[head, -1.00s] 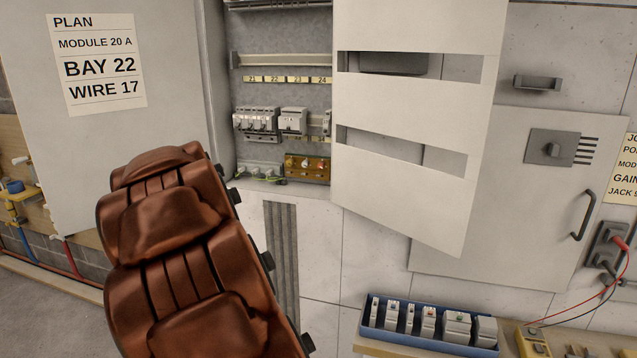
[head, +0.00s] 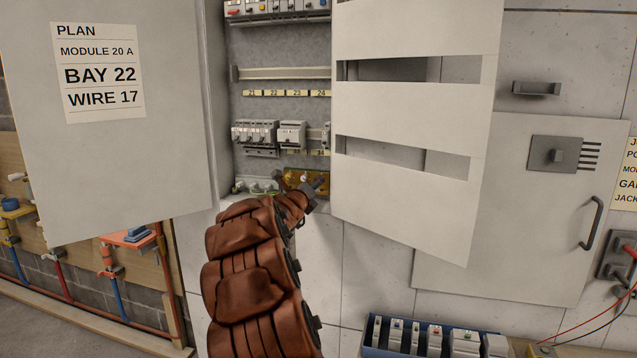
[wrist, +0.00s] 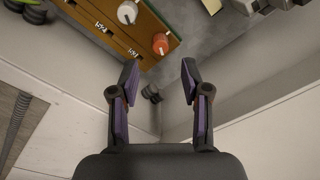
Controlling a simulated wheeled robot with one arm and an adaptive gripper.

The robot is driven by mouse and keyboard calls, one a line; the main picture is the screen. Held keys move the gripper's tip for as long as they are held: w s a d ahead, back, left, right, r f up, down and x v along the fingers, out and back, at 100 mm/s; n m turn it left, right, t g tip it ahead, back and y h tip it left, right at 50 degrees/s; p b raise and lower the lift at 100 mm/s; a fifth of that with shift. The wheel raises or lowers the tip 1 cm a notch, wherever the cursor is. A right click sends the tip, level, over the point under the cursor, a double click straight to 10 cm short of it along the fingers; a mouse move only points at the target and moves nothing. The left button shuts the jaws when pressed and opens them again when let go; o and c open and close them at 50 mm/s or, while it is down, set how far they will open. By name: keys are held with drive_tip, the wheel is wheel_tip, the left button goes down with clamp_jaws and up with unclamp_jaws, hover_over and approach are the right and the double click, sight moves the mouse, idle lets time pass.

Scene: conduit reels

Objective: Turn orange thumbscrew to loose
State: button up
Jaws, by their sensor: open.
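The orange thumbscrew (wrist: 161,43) stands out from a brown terminal block at the top of the wrist view. A white thumbscrew (wrist: 127,12) is to its left on the same block (wrist: 112,38). My gripper (wrist: 158,68) is open and empty, its two fingertips just below the orange thumbscrew in the picture and apart from it. In the head view my gripper (head: 318,184) is at the bottom of the open cabinet, in front of the brown block (head: 291,176). The arm and gripper hide part of the block there, and the orange thumbscrew cannot be made out.
Breakers (head: 255,133) sit on a rail above the block. A slotted white panel (head: 405,120) stands close on the right, and the cabinet door (head: 120,160) is open on the left. Green wires (head: 262,188) lie left of the block. A blue tray (head: 372,345) of modules is below.

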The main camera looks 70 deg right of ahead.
drive_tip(key=shift+d+r, duration=0.15)
drive_tip(key=shift+d, duration=0.4)
drive_tip(key=shift+w+d+p, duration=0.15)
drive_tip(key=shift+d+p, duration=0.25)
drive_tip(key=shift+d, duration=0.6)
drive_tip(key=shift+w+d+p, duration=0.1)
drive_tip(key=shift+d+p, duration=0.3)
drive_tip(key=shift+d, duration=0.6)
drive_tip(key=shift+c, duration=0.3)
clamp_jaws()
